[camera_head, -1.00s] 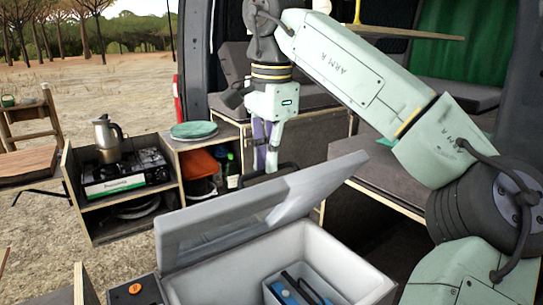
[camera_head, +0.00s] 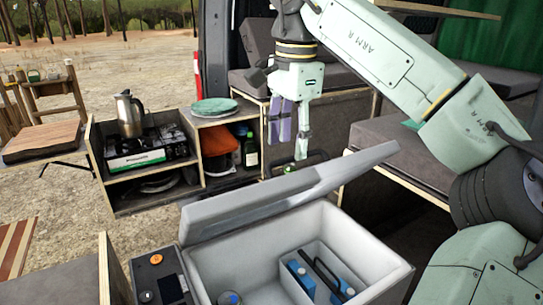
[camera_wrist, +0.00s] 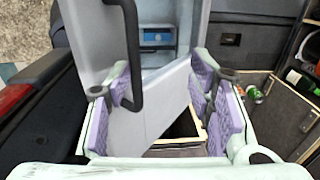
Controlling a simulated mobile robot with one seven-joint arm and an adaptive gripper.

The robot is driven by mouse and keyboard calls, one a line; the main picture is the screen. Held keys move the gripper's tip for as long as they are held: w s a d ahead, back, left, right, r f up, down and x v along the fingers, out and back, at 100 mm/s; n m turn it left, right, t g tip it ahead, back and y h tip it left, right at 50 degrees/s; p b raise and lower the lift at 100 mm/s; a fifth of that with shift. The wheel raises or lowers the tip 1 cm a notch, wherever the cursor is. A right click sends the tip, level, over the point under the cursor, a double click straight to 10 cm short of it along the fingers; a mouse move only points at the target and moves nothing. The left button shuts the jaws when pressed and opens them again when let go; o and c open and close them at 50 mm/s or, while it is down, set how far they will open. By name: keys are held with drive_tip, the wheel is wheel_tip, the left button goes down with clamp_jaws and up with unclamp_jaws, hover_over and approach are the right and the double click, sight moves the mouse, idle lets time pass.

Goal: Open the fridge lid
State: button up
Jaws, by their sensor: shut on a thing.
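The fridge (camera_head: 375,292) is a light grey box low in the head view, with its interior exposed. Its grey lid (camera_head: 235,210) stands raised and tilted along the back of the box. My gripper (camera_head: 292,150) is behind the lid's upper edge, its purple pads pointing down. In the wrist view the two pads (camera_wrist: 161,105) sit on either side of the lid (camera_wrist: 150,120), well apart. The dark lid handle (camera_wrist: 134,55) runs down beside the left pad. I take the grip to be on the lid; the exact contact is hard to see.
Blue items (camera_head: 300,278) lie inside the fridge. A kitchen unit (camera_head: 150,195) with a stove and a metal pot (camera_head: 129,115) stands to the left. A green plate (camera_head: 213,106) rests on its top. A van bench (camera_head: 395,150) is close on the right.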

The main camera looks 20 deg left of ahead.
drive_tip(key=shift+w+f, duration=0.2)
drive_tip(key=shift+f, duration=0.15)
